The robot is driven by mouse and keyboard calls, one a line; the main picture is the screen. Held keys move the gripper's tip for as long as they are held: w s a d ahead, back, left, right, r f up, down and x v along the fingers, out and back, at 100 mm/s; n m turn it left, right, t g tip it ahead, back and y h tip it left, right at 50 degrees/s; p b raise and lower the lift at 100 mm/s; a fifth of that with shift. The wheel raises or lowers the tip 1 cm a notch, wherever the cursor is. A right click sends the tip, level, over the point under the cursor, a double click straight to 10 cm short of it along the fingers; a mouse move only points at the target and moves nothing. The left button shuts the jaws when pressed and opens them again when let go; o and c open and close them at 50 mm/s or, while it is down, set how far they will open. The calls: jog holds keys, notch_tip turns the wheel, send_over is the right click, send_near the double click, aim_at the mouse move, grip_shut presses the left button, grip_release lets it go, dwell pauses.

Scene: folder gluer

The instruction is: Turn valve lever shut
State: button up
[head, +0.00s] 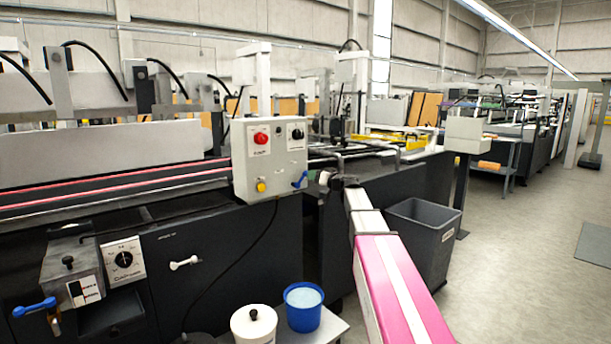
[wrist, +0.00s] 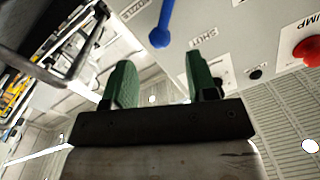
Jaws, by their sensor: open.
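A blue valve lever (head: 300,180) sits low on the right of the grey control box's front. In the wrist view the blue lever (wrist: 164,22) is at the top centre, its round end toward my gripper and its other end cut off by the frame. A SHUT label (wrist: 203,37) is on the panel just to its right. My gripper (wrist: 160,60) is open, with its two green-padded fingers apart and nothing between them. The lever lies beyond the fingertips, between their lines, with no contact visible. In the head view my gripper (head: 328,179) is small, just right of the box.
The control box (head: 268,160) carries a red button (head: 261,138), a black knob and a yellow button. Another blue lever (head: 35,307) is at lower left. A grey bin (head: 422,238) stands right of my arm. Machine rails lie behind the box.

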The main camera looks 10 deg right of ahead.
aim_at(306, 172)
jog(key=x, duration=0.6)
jog(key=shift+w+a, duration=0.2)
jog(key=shift+w, duration=0.15)
grip_shut()
